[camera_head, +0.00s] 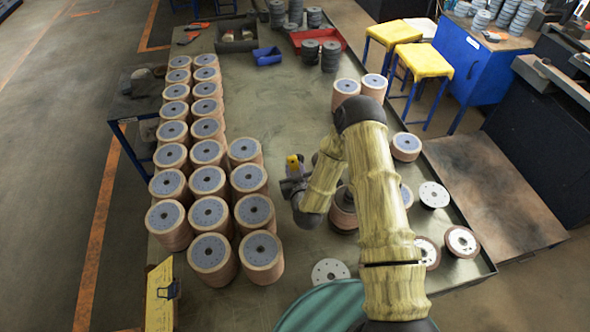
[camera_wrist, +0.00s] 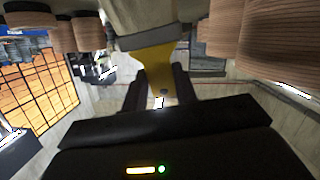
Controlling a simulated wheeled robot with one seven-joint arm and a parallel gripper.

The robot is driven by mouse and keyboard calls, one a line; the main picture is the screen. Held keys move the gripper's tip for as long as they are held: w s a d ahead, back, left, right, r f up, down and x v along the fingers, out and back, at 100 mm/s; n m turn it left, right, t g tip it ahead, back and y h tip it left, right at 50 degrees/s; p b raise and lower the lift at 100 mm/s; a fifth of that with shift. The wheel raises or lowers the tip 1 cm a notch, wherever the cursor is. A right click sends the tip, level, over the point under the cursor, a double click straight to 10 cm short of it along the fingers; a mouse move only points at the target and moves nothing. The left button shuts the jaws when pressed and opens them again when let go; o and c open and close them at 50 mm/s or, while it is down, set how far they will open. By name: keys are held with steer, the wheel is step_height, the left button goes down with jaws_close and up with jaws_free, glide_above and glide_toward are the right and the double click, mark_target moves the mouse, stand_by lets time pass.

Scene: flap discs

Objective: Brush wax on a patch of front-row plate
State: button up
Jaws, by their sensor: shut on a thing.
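Stacks of brown flap discs topped with grey round plates stand in columns on the left of the table. The nearest row has a left stack (camera_head: 212,254) and a right stack (camera_head: 261,250). My gripper (camera_head: 293,176) is right of these stacks, above open table. It is shut on a yellow-handled tool (camera_head: 293,162), which also shows between the fingers in the wrist view (camera_wrist: 155,68). A broad pale grey-brown part adjoins the yellow at the top of that view; I cannot tell whether it is the brush head. No wax container is clearly identifiable.
More disc stacks and loose discs (camera_head: 434,195) lie right of my arm. A pale disc (camera_head: 330,271) lies near the front. A red tray (camera_head: 318,38) and a blue bin (camera_head: 267,56) stand at the back. The table's middle (camera_head: 280,110) is clear.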

mark_target(295, 158)
steer(key=shift+f+b, duration=0.7)
steer(key=shift+b, duration=0.05)
stand_by(2.3)
steer(key=shift+s, duration=0.1)
steer(key=shift+r+p, duration=1.95)
steer(key=shift+r, duration=1.7)
steer(key=shift+f, duration=0.1)
